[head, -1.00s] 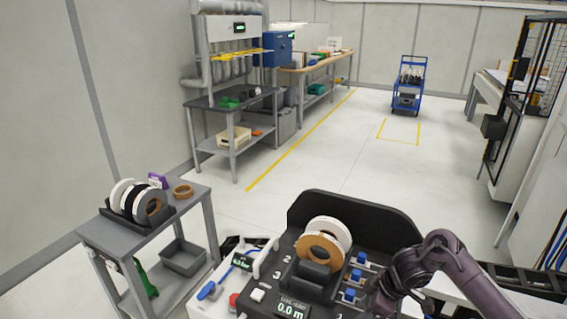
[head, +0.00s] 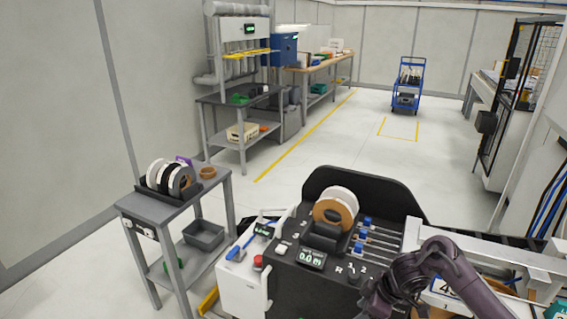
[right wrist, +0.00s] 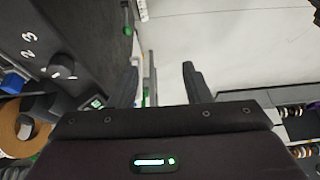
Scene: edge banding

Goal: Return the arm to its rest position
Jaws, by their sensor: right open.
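My right arm (head: 435,272) comes in from the lower right in the head view, beside the dark machine. Its fingertips are hidden or cut off there. In the right wrist view my right gripper (right wrist: 163,82) is open, its two dark fingers apart with nothing between them. The black machine panel is at the left of that view. My left gripper is in neither view.
The black banding machine (head: 385,195) holds a white and a brown roll (head: 334,210). A grey side table (head: 150,208) with several rolls stands at the left. A blue cart (head: 407,85) stands far back. The floor between is clear.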

